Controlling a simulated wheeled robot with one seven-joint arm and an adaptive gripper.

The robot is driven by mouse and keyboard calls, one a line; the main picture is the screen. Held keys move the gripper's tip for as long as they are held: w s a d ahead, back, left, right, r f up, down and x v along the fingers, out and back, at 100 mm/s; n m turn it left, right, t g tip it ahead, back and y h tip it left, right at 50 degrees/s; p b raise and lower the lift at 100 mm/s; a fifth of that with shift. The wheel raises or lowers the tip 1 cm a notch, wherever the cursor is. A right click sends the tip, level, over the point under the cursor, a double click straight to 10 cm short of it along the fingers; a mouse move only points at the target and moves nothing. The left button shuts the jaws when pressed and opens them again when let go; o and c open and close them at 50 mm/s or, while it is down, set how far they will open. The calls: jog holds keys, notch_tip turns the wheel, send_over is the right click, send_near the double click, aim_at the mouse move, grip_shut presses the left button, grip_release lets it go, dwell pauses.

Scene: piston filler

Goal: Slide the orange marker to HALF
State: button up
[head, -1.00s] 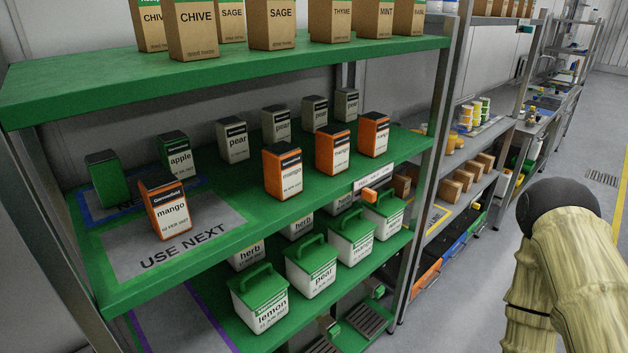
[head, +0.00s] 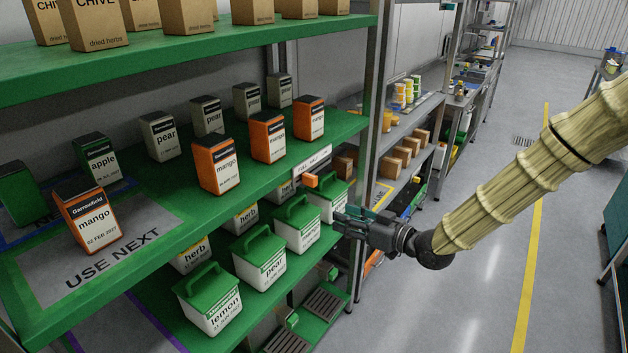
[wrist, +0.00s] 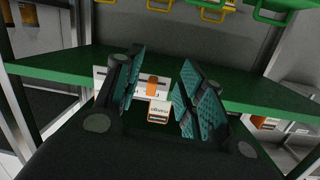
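The orange marker (head: 311,181) sits on the front edge of the green middle shelf, just under a white label strip (head: 312,162) with small lettering, of which HALF seems to be the middle word. In the wrist view the marker (wrist: 152,86) shows against the pale strip (wrist: 101,84), framed between my fingers. My gripper (head: 340,217) is to the right of and below the marker in the head view, apart from it. Its two teal fingers (wrist: 160,78) are spread and empty in the wrist view. The marker's exact setting is too small to read.
Green-lidded tubs (head: 296,228) stand on the lower shelf, close to my gripper. Orange mango cartons (head: 268,138) stand on the middle shelf behind the marker. A metal shelf post (head: 364,150) rises just right of the strip. The floor aisle (head: 490,240) at the right is clear.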

jog(key=n+y, duration=0.2)
send_near(316, 179)
jog(key=p+x, duration=0.3)
jog(key=x, duration=0.7)
jog(key=shift+w+a+p, duration=0.2)
jog(key=shift+a+p, duration=0.15)
jog(key=shift+c, duration=0.4)
grip_shut()
